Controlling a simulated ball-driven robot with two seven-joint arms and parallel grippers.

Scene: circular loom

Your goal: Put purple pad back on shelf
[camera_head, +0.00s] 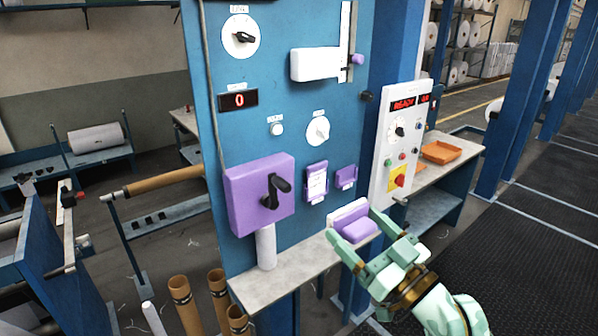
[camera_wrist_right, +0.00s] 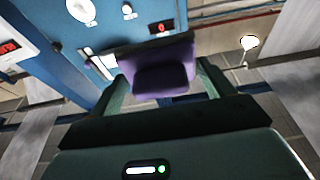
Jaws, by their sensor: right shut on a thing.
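A purple pad (camera_head: 358,230) with a pale plate-like part behind it is between the fingers of my right gripper (camera_head: 352,226), in front of the blue panel. The same pad (camera_wrist_right: 164,80) looks dark purple in the right wrist view, with a finger at each side. My right gripper is shut on it. A narrow grey shelf (camera_head: 298,258) runs along the foot of the panel, left of the gripper. I cannot tell whether the pad touches the shelf. My left gripper is not in view.
The blue panel (camera_head: 285,95) carries a purple box (camera_head: 243,205) with a black handle. A white cylinder (camera_head: 266,247) stands at the shelf's left part. A white control box (camera_head: 398,140) and a table with an orange tray (camera_head: 441,152) are right. Brown tubes (camera_head: 184,303) stand lower left.

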